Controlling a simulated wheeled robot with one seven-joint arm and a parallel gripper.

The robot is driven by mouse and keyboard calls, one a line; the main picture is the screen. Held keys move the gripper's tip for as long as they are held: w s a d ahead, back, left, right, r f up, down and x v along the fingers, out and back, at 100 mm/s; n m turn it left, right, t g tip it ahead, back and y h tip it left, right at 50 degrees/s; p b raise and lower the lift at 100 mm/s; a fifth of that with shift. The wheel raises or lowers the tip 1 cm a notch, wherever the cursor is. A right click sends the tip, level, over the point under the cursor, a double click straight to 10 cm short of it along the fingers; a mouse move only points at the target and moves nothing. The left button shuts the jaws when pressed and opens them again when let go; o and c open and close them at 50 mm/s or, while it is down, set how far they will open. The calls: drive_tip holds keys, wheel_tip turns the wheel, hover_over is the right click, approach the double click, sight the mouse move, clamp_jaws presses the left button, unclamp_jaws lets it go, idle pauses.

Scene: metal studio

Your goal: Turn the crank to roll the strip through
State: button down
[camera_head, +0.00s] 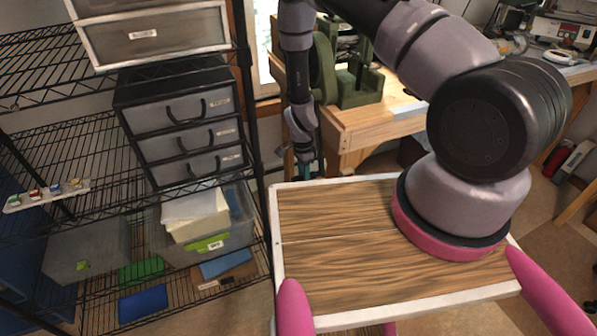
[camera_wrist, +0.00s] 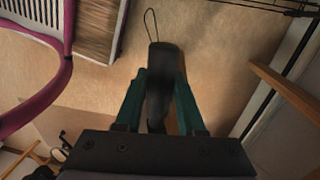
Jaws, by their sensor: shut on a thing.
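A dark green machine (camera_head: 350,75), which looks like the rolling mill, stands on the wooden workbench (camera_head: 375,122), partly hidden behind my arm. My gripper (camera_head: 304,168) hangs low beside the bench's left front corner, left of and below the machine. In the wrist view my gripper (camera_wrist: 161,78) has its teal fingers closed on a dark, rounded handle (camera_wrist: 160,58), which lies between them. A thin dark loop (camera_wrist: 149,22) shows just beyond the handle's end. I cannot make out the crank arm or how the handle joins the machine. I cannot clearly identify the strip.
Wire shelves (camera_head: 90,150) with a black drawer unit (camera_head: 182,125) and bins stand close on the left of my gripper. My own wood-topped base is in front. Electronic equipment (camera_head: 560,32) sits on a bench at the far right. Bare floor lies below the gripper.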

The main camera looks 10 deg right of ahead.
drive_tip(key=shift+s+d+r+g, duration=0.2)
drive_tip(key=shift+s+d, duration=0.05)
drive_tip(key=shift+s, duration=0.35)
drive_tip(key=shift+s+d+r+g, duration=0.15)
drive_tip(key=shift+s+d+g, duration=0.05)
drive_tip(key=shift+s, duration=0.35)
drive_tip(key=c, duration=0.5)
unclamp_jaws()
drive_tip(key=shift+w+a+r, duration=0.1)
drive_tip(key=shift+r, duration=0.05)
drive_tip(key=r, duration=0.3)
drive_tip(key=w+r, duration=0.1)
drive_tip(key=r, duration=0.3)
drive_tip(key=w+r, duration=0.1)
drive_tip(key=r, duration=0.2)
drive_tip(key=shift+a+r, duration=0.15)
drive_tip(key=shift+a, duration=0.1)
